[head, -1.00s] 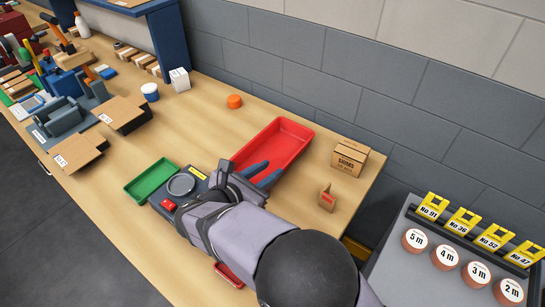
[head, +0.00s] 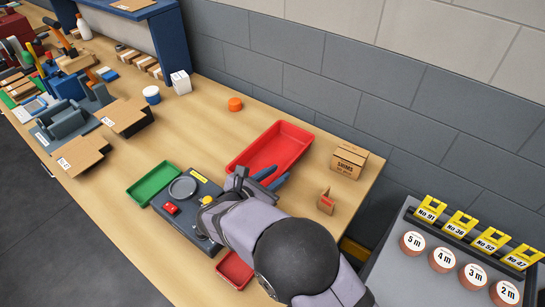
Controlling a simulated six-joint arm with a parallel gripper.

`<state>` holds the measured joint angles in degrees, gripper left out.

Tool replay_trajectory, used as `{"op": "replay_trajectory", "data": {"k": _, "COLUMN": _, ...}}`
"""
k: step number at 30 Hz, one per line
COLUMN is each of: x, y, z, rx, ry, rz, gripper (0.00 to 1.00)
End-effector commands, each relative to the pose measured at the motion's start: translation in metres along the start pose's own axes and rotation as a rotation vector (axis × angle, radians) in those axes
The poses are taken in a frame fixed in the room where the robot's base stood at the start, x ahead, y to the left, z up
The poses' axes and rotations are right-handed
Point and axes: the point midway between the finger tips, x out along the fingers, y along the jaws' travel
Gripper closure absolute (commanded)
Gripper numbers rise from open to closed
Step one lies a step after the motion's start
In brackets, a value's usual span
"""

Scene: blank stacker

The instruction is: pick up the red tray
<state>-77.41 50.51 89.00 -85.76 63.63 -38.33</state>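A large red tray (head: 275,146) lies on the bench near the wall and looks empty. A smaller red tray (head: 235,271) sits at the front edge of the bench, partly hidden by my arm. My gripper (head: 273,177) shows two blue-grey fingers with a gap between them, so it looks open, with nothing seen in it. In the picture the fingers are just at the near edge of the large red tray. I cannot tell how high they are above the bench or whether they touch the tray.
A green tray (head: 153,183) and a grey scale-like device (head: 183,190) stand left of my arm. A shims box (head: 348,160) and a small brown holder (head: 326,201) stand on the right. An orange puck (head: 235,104) lies behind.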

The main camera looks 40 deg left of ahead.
Motion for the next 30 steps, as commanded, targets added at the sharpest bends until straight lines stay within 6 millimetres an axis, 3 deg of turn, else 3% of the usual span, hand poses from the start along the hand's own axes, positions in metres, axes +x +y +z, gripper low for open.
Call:
{"op": "replay_trajectory", "data": {"k": 6, "x": 0.025, "y": 0.000, "z": 0.001, "rx": 0.001, "ry": 0.000, "rz": -0.001, "gripper": 0.75}}
{"op": "replay_trajectory", "data": {"k": 16, "x": 0.030, "y": 0.001, "z": -0.001, "rx": 0.001, "ry": 0.000, "rz": 0.001, "gripper": 0.75}}
{"op": "replay_trajectory", "data": {"k": 20, "x": 0.030, "y": 0.001, "z": -0.001, "rx": 0.001, "ry": 0.000, "rz": 0.001, "gripper": 1.00}}
{"op": "replay_trajectory", "data": {"k": 30, "x": 0.030, "y": 0.001, "z": 0.001, "rx": 0.002, "ry": -0.001, "rz": 0.001, "gripper": 1.00}}
